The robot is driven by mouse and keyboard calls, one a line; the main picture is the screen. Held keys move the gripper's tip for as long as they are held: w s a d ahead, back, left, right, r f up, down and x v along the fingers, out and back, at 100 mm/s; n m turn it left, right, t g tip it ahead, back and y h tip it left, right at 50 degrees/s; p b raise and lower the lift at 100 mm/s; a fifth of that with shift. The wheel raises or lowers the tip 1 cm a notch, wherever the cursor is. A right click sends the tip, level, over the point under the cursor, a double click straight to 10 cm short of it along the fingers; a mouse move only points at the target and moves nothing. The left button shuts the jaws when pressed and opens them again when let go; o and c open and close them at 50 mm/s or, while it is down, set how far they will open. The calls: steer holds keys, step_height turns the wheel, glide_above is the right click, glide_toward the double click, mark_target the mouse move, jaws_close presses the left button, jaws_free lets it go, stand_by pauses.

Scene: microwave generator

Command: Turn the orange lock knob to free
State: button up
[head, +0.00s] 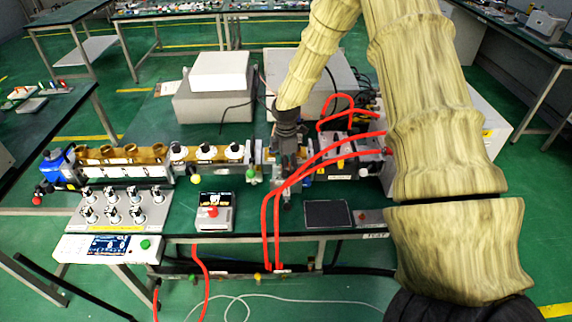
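My gripper (286,190) hangs from the arm, pointing down, over the right part of the brass waveguide assembly (205,165). It is dark and small here, and I cannot tell whether its fingers are open or shut. A small orange patch (269,158) shows just left of my gripper on the assembly; I cannot tell whether it is the orange lock knob. My gripper and the red hoses hide part of this area. A green ball knob (251,174) sits a little left of my gripper.
Red hoses (318,160) loop right beside my gripper. A small meter box with a red knob (212,212) and a panel of several silver knobs (125,207) stand left. A dark flat pad (327,214) lies right. White boxes (220,72) stand behind.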

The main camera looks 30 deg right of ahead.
step_height(320, 180, up, 12)
stand_by(0.7)
stand_by(0.5)
